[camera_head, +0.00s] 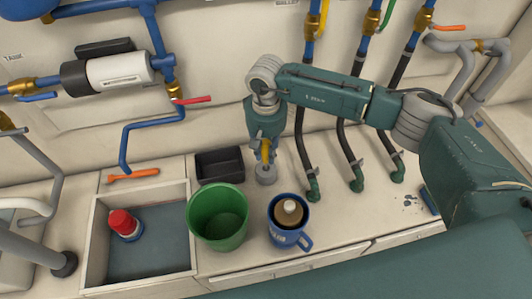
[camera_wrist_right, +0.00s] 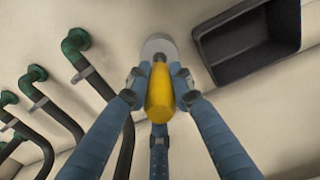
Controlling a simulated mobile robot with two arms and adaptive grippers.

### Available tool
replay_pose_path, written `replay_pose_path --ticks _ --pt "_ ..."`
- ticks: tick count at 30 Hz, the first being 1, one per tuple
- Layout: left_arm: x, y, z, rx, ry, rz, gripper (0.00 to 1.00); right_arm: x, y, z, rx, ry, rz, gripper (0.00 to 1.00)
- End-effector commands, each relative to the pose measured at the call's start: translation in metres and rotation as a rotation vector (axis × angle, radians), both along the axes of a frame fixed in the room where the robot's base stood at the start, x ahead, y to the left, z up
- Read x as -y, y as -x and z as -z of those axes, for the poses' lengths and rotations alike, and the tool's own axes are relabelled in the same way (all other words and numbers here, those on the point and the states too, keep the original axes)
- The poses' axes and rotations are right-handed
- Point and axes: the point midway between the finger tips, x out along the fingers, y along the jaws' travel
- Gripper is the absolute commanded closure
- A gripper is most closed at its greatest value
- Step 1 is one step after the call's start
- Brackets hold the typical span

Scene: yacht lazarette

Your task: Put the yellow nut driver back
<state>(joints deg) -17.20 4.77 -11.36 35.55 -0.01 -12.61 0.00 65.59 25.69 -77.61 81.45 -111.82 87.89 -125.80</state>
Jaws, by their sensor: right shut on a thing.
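My right gripper (camera_head: 264,152) is shut on the yellow nut driver (camera_head: 265,150), above the back of the counter. In the right wrist view, the gripper's blue fingers (camera_wrist_right: 155,95) close around the yellow handle (camera_wrist_right: 160,95). The driver's far end points at a round grey piece (camera_head: 266,175) on the counter, which also shows in the right wrist view (camera_wrist_right: 158,46). The fingers and handle hide the driver's shaft, so I cannot tell whether it touches the grey piece or sits in it. My left gripper is not in view.
A black open tray (camera_head: 220,152) lies left of the grey piece. A green bucket (camera_head: 217,234) and a blue mug (camera_head: 288,238) with a brown-topped thing inside stand in front. Black hoses (camera_head: 302,150) with green elbows rise at right. A red-capped bottle (camera_head: 125,225) is in the left recess.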

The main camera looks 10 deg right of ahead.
Motion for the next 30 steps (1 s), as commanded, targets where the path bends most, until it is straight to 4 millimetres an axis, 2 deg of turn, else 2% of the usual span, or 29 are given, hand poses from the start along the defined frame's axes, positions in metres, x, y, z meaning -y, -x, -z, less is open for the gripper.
replay_pose_path --ticks 11,12,14,22,26,30 --pt "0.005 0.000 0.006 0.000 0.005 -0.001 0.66 0.000 0.000 0.003 0.001 0.000 -0.001 1.00" --pt "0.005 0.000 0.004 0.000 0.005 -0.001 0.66 0.000 0.000 0.001 0.001 0.000 -0.001 0.70" --pt "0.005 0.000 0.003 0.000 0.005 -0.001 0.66 0.000 0.000 0.001 0.001 0.000 -0.001 0.59" --pt "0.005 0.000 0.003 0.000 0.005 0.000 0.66 0.000 0.000 0.001 0.001 0.000 0.000 0.59" --pt "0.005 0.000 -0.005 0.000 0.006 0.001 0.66 0.000 0.000 -0.006 0.000 0.000 0.000 0.59" --pt "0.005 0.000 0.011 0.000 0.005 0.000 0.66 0.000 -0.002 -0.024 0.006 0.000 -0.003 0.59"
